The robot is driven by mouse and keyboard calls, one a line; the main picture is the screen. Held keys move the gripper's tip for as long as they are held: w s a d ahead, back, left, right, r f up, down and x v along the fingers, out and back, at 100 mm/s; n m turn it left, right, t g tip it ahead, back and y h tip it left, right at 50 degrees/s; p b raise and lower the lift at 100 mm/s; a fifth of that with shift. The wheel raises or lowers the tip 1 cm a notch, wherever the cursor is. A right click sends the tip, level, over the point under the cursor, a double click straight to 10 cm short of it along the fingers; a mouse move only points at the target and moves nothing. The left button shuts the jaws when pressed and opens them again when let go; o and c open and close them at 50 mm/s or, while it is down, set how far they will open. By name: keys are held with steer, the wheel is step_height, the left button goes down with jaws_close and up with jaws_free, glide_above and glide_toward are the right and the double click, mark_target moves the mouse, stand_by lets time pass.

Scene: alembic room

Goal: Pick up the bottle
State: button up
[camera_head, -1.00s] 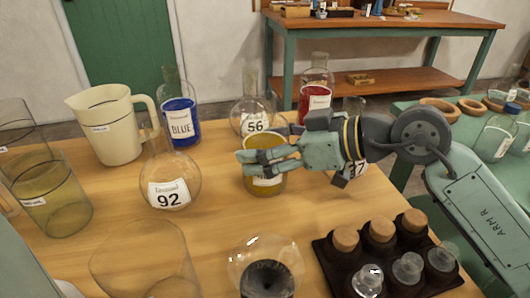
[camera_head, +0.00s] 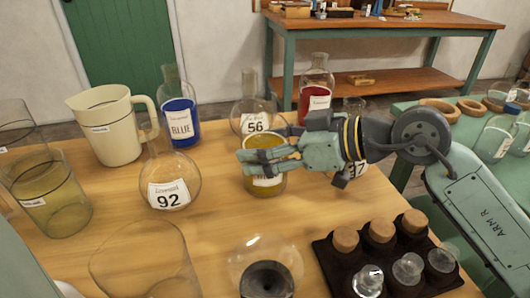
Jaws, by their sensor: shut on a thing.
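A clear round vessel with yellow liquid (camera_head: 264,185) stands at the middle of the wooden table, with a white label on its front. My gripper (camera_head: 264,157) reaches in from the right and its fingers are shut on this yellow bottle, around its upper body. A bottle with blue liquid (camera_head: 180,122), labelled BLUE, stands at the back left. A bottle with red liquid (camera_head: 316,101) stands at the back right. I cannot tell whether the yellow bottle is off the table.
Flask 92 (camera_head: 170,180) stands left of the yellow bottle, flask 56 (camera_head: 254,118) behind it. A flask labelled 37 is partly hidden behind my gripper. A cream jug (camera_head: 113,132) is at left. A dark rack (camera_head: 330,258) with stoppers is at front right.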

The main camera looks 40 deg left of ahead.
steer(key=shift+r, duration=0.25)
step_height(320, 180, up, 28)
steer(key=p, duration=0.2)
steer(key=shift+f, duration=0.25)
stand_by(1.2)
steer(key=shift+r, duration=0.1)
steer(key=shift+s+d, duration=0.1)
stand_by(1.0)
